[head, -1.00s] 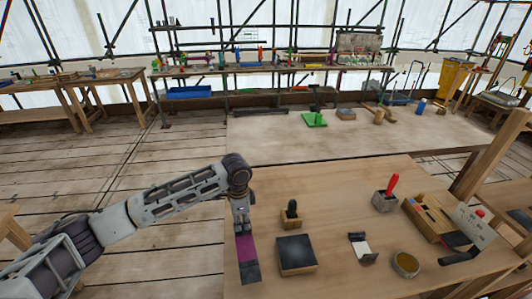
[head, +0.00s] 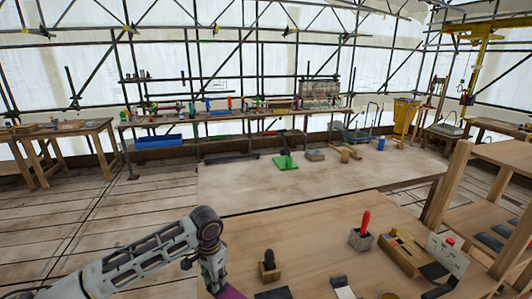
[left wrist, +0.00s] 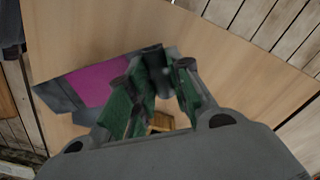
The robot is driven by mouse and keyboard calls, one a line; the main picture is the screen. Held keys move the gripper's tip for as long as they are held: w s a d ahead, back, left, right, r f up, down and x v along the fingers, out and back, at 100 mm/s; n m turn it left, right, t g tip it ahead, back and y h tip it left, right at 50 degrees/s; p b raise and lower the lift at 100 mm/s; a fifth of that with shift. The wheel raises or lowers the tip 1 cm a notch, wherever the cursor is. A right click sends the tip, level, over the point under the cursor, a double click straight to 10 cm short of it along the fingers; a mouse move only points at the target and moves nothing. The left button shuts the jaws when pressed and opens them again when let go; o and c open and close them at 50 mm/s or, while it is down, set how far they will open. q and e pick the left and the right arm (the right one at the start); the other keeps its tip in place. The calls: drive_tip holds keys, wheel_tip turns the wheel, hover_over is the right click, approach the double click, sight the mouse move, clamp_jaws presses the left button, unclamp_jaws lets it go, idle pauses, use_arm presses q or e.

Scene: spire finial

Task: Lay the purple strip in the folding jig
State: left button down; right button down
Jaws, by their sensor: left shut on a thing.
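The purple strip (head: 231,293) has a purple middle and dark grey ends. It shows at the bottom edge of the head view, mostly cut off, and in the left wrist view (left wrist: 95,84). My left gripper (head: 214,283) is at the strip's far end. In the left wrist view, its green-padded fingers (left wrist: 160,85) are shut on the strip's dark end. I cannot tell whether the strip is clear of the table. Which fixture is the folding jig is not clear; a small dark-and-white piece (head: 343,290) is at the bottom edge. My right gripper is out of view.
On the wooden table (head: 310,235) stand a small block with a black knob (head: 268,266), a dark-topped block (head: 273,293), a grey holder with a red handle (head: 361,238) and a slotted wooden tray (head: 405,252). A round dish (head: 390,296) is partly cut off. The table's middle is clear.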

use_arm(q)
drive_tip(key=shift+w+r+n, duration=0.15)
drive_tip(key=shift+r+n, duration=0.2)
drive_tip(key=shift+n, duration=0.55)
drive_tip(key=shift+w+a+r+n, duration=0.1)
drive_tip(key=shift+w+r+n, duration=0.1)
drive_tip(key=shift+r+n, duration=0.3)
drive_tip(key=shift+w+r+n, duration=0.2)
drive_tip(key=shift+r+n, duration=0.05)
drive_tip(key=shift+n, duration=0.45)
drive_tip(key=s+a+f+n, duration=0.3)
drive_tip(key=s+a+f, duration=0.1)
drive_tip(key=a+f, duration=0.1)
drive_tip(key=shift+s+a+f, duration=0.2)
drive_tip(key=shift+s+a, duration=0.1)
drive_tip(key=shift+a, duration=0.1)
